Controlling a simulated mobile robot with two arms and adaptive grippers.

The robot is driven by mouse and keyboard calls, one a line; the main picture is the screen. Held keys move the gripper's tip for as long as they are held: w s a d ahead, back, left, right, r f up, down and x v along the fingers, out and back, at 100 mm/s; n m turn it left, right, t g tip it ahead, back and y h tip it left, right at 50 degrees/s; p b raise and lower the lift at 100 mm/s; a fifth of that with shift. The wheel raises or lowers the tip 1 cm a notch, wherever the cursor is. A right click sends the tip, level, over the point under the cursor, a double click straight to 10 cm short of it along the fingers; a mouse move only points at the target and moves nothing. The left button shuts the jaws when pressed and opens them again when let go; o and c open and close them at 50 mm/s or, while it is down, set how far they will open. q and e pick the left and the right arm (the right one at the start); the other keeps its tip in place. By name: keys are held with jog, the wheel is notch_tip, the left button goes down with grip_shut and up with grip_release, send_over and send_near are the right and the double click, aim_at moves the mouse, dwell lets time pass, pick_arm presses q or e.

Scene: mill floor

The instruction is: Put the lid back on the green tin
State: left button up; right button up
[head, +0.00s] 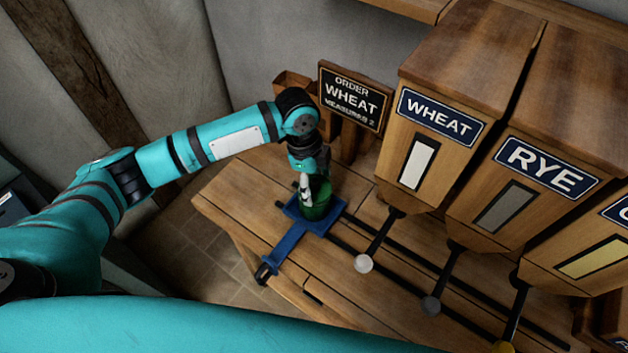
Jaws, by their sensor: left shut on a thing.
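The green tin (315,211) stands on a blue sliding carriage (285,250) on the wooden bench, in front of the wheat bin. My left gripper (307,189) points down at the top of the tin and is shut on a green part there, which looks like the lid. The gripper covers much of it, so I cannot tell whether the lid touches the tin's rim. The inside of the tin is hidden. My right gripper is not in view.
Wooden bins labelled WHEAT (437,117) and RYE (545,166) stand at right, with levers ending in knobs (364,263) reaching forward. An order board (352,97) reading WHEAT is behind the tin. Dark rails run along the bench (228,204); its left end is clear.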

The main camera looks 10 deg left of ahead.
pick_arm(q)
jog(key=shift+p, duration=0.4)
dwell(0.4)
jog(key=o, duration=1.1)
jog(key=shift+o, duration=0.2)
notch_tip(320, 180, up, 5)
jog(key=p, duration=0.5)
jog(key=shift+r+p, duration=0.4)
jog(key=shift+r, duration=0.55)
